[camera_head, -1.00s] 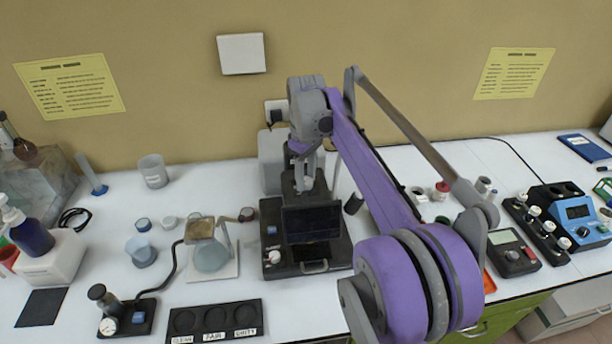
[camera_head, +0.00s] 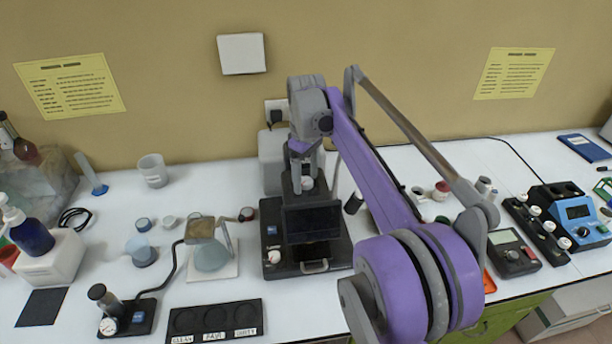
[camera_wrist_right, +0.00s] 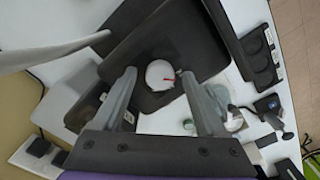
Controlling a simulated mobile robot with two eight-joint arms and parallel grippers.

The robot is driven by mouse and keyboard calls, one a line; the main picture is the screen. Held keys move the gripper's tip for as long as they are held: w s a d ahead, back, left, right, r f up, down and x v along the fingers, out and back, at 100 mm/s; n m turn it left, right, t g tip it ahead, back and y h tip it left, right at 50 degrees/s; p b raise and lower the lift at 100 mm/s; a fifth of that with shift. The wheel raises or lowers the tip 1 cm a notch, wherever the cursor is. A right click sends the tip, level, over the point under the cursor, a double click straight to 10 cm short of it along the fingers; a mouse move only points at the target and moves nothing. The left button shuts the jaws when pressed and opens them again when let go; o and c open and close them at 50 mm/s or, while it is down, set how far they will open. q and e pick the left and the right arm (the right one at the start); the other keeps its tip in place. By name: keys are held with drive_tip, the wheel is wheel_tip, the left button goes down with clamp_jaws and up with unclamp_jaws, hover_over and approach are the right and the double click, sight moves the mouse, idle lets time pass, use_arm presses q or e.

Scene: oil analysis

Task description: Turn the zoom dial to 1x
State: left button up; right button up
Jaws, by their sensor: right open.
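The zoom dial is a round white knob (camera_wrist_right: 160,75) with a red pointer mark, on the dark upper part of a black instrument (camera_head: 318,250) with a screen. In the head view the white knob (camera_head: 308,183) shows small between the fingers of my right gripper (camera_head: 305,168). In the wrist view my right gripper (camera_wrist_right: 158,78) is open, one finger on each side of the knob. I cannot tell whether either finger touches it. The red mark points to the right in the wrist view. Scale marks are not readable. My left gripper is not in view.
A grey block (camera_head: 271,160) stands behind the instrument at its left. A flask on a stand (camera_head: 211,256) is to the left, and a black labelled tray (camera_head: 213,319) is in front. A meter (camera_head: 513,252) and a blue device (camera_head: 578,214) stand at right.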

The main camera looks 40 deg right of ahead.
sight(306, 181)
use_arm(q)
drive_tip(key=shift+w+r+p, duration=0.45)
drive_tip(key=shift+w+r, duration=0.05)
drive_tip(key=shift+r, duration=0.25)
use_arm(e)
wheel_tip(306, 181, up, 11)
drive_tip(key=shift+f, duration=0.15)
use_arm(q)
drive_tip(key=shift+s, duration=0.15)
use_arm(e)
drive_tip(key=shift+f, duration=0.1)
